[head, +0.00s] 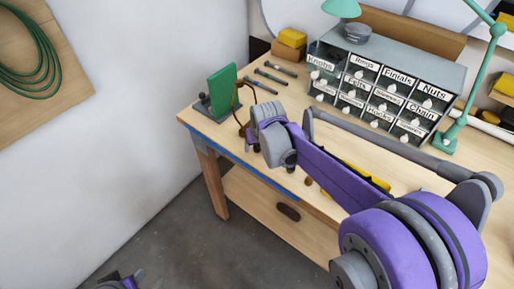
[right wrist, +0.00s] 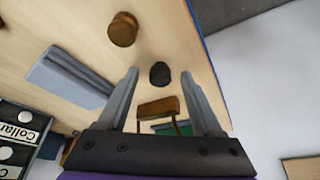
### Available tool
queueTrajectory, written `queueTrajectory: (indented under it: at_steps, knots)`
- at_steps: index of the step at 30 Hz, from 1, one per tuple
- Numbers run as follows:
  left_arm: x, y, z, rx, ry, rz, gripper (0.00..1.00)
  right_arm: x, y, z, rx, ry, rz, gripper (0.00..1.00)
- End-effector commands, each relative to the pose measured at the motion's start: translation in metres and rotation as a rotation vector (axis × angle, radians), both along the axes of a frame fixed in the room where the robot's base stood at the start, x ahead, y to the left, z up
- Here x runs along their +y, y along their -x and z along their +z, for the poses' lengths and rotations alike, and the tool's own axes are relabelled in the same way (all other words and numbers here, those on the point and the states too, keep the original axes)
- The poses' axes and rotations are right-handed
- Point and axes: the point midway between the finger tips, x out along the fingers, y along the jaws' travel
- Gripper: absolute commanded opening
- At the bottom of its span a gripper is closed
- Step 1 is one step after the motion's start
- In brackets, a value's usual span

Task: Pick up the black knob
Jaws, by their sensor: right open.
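A small black knob (right wrist: 160,74) lies on the wooden tabletop in the right wrist view. It shows between the tips of my right gripper (right wrist: 160,76), which is open and empty. I cannot tell how far the fingers are above the knob. In the head view my right gripper (head: 270,138) is over the table's near left edge, and I cannot make out the knob there. A part of my left arm (head: 122,282) shows at the bottom left of the head view; its jaws cannot be made out.
A brown knob (right wrist: 123,30) lies near the black one, and a brown block (right wrist: 158,107) is on its other side. A green panel (head: 222,90) stands at the table's left corner. Several dark rods (head: 271,76) lie behind. A labelled drawer cabinet (head: 385,85) stands at the back.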

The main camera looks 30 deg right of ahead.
Motion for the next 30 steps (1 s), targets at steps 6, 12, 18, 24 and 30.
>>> queueTrajectory:
  at_steps: [6, 12, 18, 24, 30]
  knots:
    - [0.0, 0.0, 0.0001, 0.0, 0.0, 0.0, 0.5, 0.0, 0.0, 0.0, 0.0, 0.0, 0.0, 0.63]
    - [0.0, 0.0, 0.0001, 0.0, 0.0, 0.0, 0.5, 0.0, 0.0, 0.0001, 0.0, 0.0, 0.0, 0.27]
    - [0.0, 0.0, 0.0001, 0.0, 0.0, 0.0, 0.5, 0.0, 0.0001, 0.0002, 0.0, 0.0, 0.0, 0.0]
    - [0.0, 0.0, 0.0001, 0.0, 0.0, 0.0, 0.5, 0.0, 0.0001, 0.0003, 0.0, 0.0, 0.0, 0.0]
    - [0.0, -0.0002, 0.0008, -0.001, 0.0, 0.0, 0.5, 0.0, -0.0001, 0.0055, 0.0, 0.0, 0.0, 0.0]
